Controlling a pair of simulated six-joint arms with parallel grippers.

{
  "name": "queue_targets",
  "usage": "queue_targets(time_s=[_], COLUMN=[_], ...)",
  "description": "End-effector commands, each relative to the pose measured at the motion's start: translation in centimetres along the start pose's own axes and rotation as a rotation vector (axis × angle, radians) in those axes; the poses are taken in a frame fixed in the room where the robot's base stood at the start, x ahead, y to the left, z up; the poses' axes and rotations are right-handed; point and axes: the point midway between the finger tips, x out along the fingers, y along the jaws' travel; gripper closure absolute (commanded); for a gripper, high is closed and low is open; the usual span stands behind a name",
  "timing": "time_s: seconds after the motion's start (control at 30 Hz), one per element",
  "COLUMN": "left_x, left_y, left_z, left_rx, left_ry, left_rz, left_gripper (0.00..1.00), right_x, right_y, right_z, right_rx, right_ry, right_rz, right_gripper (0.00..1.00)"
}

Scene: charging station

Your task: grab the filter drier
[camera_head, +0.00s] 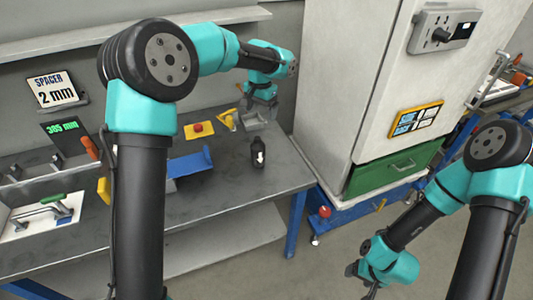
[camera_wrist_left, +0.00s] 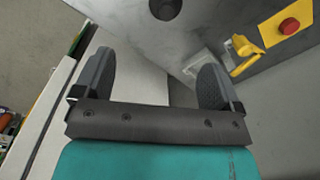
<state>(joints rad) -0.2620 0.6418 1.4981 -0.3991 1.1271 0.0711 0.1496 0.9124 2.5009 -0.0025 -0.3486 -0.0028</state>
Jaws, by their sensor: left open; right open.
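The filter drier appears to be the small black cylinder (camera_head: 258,152) with a white mark, standing on the grey workbench near its right end. In the left wrist view a dark round thing (camera_wrist_left: 165,9), likely the same drier, is cut off by the top edge. My left gripper (camera_head: 262,114) is open and empty, above the bench and behind the drier; its two spread fingers show in the left wrist view (camera_wrist_left: 155,78). My right gripper (camera_head: 362,282) is open, low in front of the cabinet, far from the drier and partly small to see.
A yellow box with a red button (camera_head: 198,130) and a yellow lever (camera_head: 229,121) sit left of my left gripper. A blue bracket (camera_head: 190,163) lies left of the drier. A tall white cabinet (camera_head: 345,70) rises right of the bench (camera_head: 225,190). The bench front is clear.

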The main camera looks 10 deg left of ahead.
Motion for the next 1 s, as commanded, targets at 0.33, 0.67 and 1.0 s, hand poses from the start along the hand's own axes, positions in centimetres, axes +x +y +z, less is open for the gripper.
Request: queue_targets(time_s=[0.33,0.67,1.0], left_x=[1.6,7.2,11.9], left_y=[-0.1,-0.1,-0.1], left_z=[0.0,0.0,0.0], left_rx=[0.0,0.0,0.0], left_ry=[-0.001,-0.003,-0.001], left_rz=[0.001,0.001,0.001], left_gripper=[0.1,0.1,0.1], right_x=[0.0,0.0,0.0], right_y=[0.0,0.0,0.0], right_z=[0.0,0.0,0.0], right_rx=[0.0,0.001,0.001], right_ry=[0.0,0.0,0.0], right_rz=[0.0,0.0,0.0], right_gripper=[0.32,0.32,0.32])
